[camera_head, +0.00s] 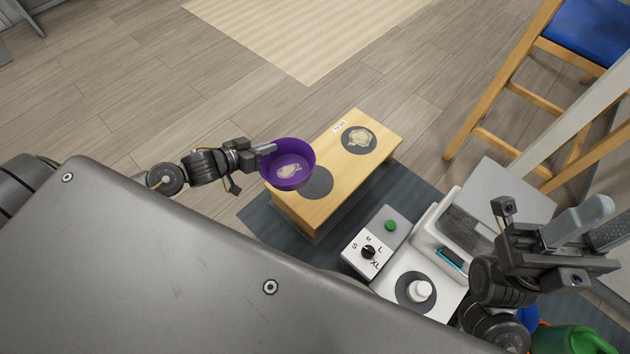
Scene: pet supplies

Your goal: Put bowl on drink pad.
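A purple bowl (303,153) with a pale mark on its inside bottom is at the left end of a low wooden stand (340,183). My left gripper (268,148) is shut on the bowl's left rim. A plain dark round pad (318,184) lies on the stand, its upper left part hidden behind the bowl. A second dark round pad (348,147) at the stand's far end bears a pale, lumpy-looking patch. I cannot tell which is the drink pad, or whether the bowl touches the stand. My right gripper (607,218) is open and empty at the right.
A white machine (420,240) with an S-M-L-XL dial panel (367,251) and a green button stands right of the stand. A dark mat (262,225) lies under the stand. A wooden chair (500,90) is at the upper right. The floor beyond the stand is clear.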

